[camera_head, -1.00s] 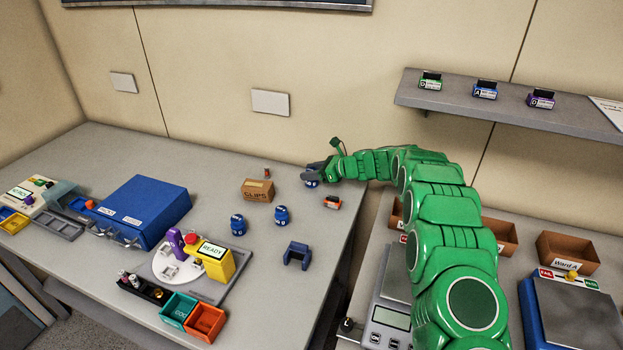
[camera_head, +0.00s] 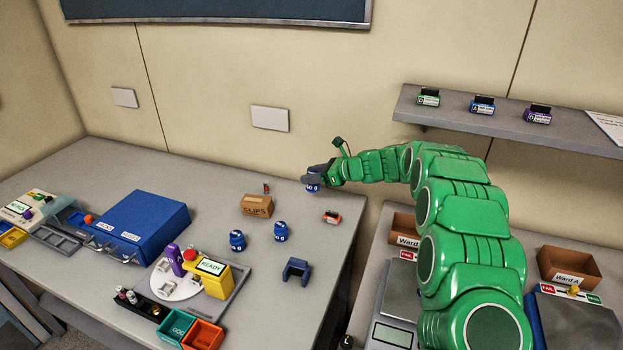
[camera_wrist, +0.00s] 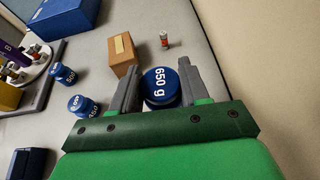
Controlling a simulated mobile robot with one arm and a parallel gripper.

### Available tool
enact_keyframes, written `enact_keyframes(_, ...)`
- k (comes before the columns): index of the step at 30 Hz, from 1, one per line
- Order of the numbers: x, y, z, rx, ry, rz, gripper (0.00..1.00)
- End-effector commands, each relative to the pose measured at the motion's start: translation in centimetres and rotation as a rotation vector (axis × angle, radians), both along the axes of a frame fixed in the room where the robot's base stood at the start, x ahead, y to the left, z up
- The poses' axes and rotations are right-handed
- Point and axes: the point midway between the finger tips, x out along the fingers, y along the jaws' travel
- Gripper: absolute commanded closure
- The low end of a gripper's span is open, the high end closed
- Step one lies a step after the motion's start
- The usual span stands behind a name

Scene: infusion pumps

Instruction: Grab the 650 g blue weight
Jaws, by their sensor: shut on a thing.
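The blue weight marked "650 g" (camera_wrist: 160,87) sits between the two grey fingers of my gripper (camera_wrist: 157,88) in the wrist view. In the head view my gripper (camera_head: 316,178) is shut on this blue weight (camera_head: 313,188), near the back right of the left table. The fingers cover part of it there. Whether its base touches the table is hard to tell. Two other blue weights (camera_head: 237,241) (camera_head: 280,232) stand on the table to the front left, apart from my gripper.
A dark blue bracket (camera_head: 296,271) is nearer the front. The wall rises behind.

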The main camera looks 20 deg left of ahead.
Motion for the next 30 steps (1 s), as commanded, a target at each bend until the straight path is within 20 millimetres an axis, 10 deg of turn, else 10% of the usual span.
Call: enact_keyframes(30,-8.4,-4.9,5.5,0.002,0.002,0.0,1.0)
